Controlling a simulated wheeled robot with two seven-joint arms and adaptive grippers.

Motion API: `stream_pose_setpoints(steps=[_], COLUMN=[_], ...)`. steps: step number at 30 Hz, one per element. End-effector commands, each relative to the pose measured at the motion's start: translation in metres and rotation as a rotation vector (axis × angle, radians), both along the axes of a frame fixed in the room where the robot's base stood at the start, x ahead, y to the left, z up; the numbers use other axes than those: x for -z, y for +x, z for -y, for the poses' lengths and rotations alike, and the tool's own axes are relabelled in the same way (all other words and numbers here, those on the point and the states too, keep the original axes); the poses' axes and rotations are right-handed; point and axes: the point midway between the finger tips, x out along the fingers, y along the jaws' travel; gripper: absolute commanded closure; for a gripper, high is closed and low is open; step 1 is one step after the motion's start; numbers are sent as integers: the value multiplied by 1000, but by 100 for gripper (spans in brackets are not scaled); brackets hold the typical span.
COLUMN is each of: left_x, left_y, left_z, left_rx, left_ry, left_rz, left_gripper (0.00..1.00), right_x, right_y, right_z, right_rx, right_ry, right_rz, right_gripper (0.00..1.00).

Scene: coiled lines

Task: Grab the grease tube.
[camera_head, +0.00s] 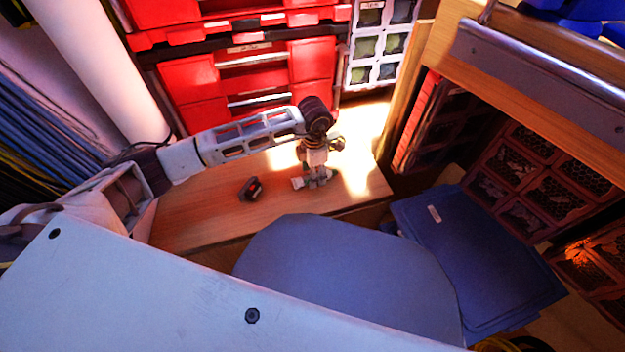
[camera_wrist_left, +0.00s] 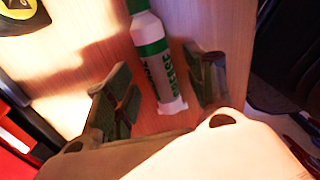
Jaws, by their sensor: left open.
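The grease tube (camera_wrist_left: 152,45) is white with green bands and green lettering. In the left wrist view it lies on the wooden surface, its lower end between the two fingers of my left gripper (camera_wrist_left: 166,75). The fingers stand apart, one on each side of the tube, with gaps showing. In the head view my left gripper (camera_head: 318,180) points down at the wooden top, and a small white part of the tube (camera_head: 298,183) shows at its left; the rest is hidden by the gripper. My right gripper is not in view.
A small dark and red object (camera_head: 251,188) lies left of the gripper on the wooden top (camera_head: 200,215). Red drawers (camera_head: 195,85) stand behind. A blue rounded seat-like panel (camera_head: 345,275) is in front.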

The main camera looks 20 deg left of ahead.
Motion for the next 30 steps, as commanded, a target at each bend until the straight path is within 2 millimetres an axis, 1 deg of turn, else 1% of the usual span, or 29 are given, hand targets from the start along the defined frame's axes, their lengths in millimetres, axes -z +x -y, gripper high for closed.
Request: stream_pose_setpoints(steps=[1,6,13,21,22,23,30], left_x=[8,16,17,17,17,17,17], left_y=[-1,0,0,0,0,0,0], left_z=[0,0,0,0,0,0,0], left_rx=[0,0,0,0,0,0,0], left_ry=[0,2,1,2,2,2,2], left_rz=[-1,-1,0,-1,-1,-1,-1], left_gripper=[46,46,46,46,47,51,82], right_x=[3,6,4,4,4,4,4], right_y=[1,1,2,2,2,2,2], right_z=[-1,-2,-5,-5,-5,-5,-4], right_rx=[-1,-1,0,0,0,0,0], right_ry=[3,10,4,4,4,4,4], right_rz=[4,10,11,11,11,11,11], right_gripper=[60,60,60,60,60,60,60])
